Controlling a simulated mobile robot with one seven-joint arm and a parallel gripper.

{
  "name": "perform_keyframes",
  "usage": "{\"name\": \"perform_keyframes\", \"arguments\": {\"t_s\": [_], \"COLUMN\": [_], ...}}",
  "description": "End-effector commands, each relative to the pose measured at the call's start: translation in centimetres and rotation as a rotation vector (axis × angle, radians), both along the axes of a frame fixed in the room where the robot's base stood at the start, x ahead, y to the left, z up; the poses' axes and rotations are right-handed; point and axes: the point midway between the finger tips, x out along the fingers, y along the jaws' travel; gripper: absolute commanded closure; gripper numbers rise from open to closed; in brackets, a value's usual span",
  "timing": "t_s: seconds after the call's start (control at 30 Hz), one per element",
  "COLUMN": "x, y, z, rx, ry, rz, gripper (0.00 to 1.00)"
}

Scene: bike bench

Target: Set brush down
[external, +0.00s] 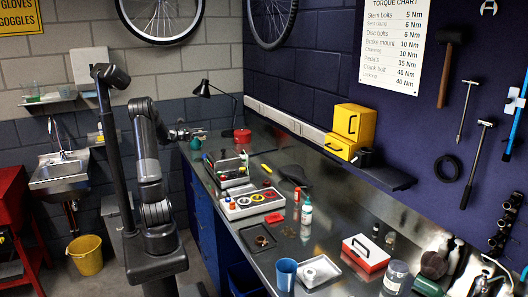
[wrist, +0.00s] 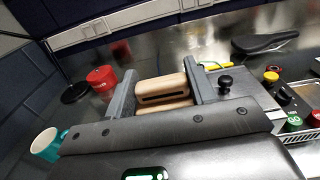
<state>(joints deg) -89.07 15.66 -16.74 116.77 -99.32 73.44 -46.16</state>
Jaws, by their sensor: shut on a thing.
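My gripper (wrist: 155,88) is shut on the brush (wrist: 162,88), a light wooden block with a dark slot, held between its two grey fingers. The brush's lower part is hidden behind the gripper body in the wrist view. In the external view my gripper (external: 188,133) is over the far left end of the metal workbench (external: 272,258). The brush is too small there to make out clearly. I cannot tell how high it is above the bench.
The black saddle (wrist: 265,42) and a panel with coloured knobs (external: 252,202) are to the right. Bare metal shows beyond the brush.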

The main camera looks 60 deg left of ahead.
Motion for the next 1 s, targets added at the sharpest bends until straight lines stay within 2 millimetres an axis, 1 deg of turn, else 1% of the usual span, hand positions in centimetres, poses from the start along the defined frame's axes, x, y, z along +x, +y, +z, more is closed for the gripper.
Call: {"name": "perform_keyframes", "arguments": {"t_s": [0.03,0.1,0.2,0.47,0.57,0.67,0.8,1.0], "x": [-0.9,-1.6,-2.1,-2.1,-2.1,-2.1,-2.1,-2.1], "y": [0.5,0.9,1.1,1.1,1.1,1.1,1.1,1.1], "z": [-0.6,-1.1,-1.4,-1.4,-2.1,-3.9,-7.7,-12.4], "rx": [-0.003,-0.001,0.0,0.001,-0.002,-0.005,-0.008,-0.006], "ry": [-0.001,0.0,-0.001,-0.001,-0.001,0.0,0.0,-0.001], "rz": [0.0,-0.004,-0.006,-0.007,-0.006,-0.006,-0.006,-0.007], "gripper": [0.72,0.72,0.72,0.72,0.72,0.72,0.72,0.72]}}
